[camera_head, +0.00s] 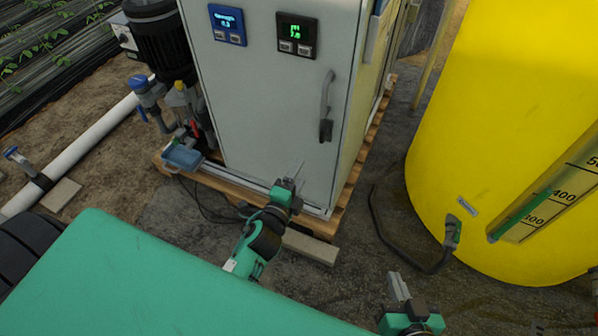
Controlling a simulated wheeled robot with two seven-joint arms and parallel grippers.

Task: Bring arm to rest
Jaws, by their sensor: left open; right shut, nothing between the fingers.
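My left gripper (294,171) is in front of the lower part of the grey cabinet door (260,110). Its two thin fingers point up and look slightly apart, with nothing between them. My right gripper (399,287) is low at the bottom of the view, left of the yellow tank's base. Its fingers are together and hold nothing. Most of both arms is hidden behind my green body or below the picture edge.
The cabinet, with a door handle (326,106), stands on a wooden pallet (343,202). A yellow tank (490,120) with a black hose (384,237) is at right. A pump (160,40) and white pipe (90,143) are at left. Bare ground lies between cabinet and tank.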

